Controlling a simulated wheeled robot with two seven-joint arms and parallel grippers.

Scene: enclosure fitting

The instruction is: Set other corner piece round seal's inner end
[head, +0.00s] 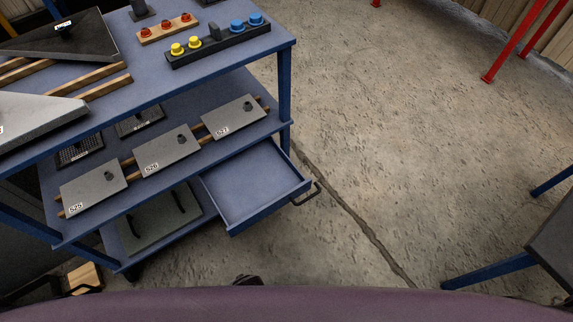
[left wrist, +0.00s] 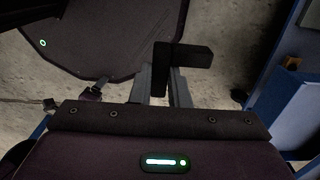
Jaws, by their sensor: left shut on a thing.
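A black L-shaped corner piece (left wrist: 185,54) shows in the left wrist view. My left gripper (left wrist: 163,74) is shut on its longer leg, and the shorter leg points right beyond the fingers. The piece is held up with bare concrete floor behind it, apart from any other part. I cannot make out the seal or its inner end in either view. My left gripper cannot be made out clearly in the head view, and my right gripper is in neither view.
A blue cart (head: 285,85) stands at the left, its drawer (head: 255,185) pulled open and empty. Plates (head: 165,150) lie on wooden strips on its middle shelf. A black rack (head: 218,42) with yellow and blue knobs sits on top. Open floor lies to the right, before a dark table (head: 553,240).

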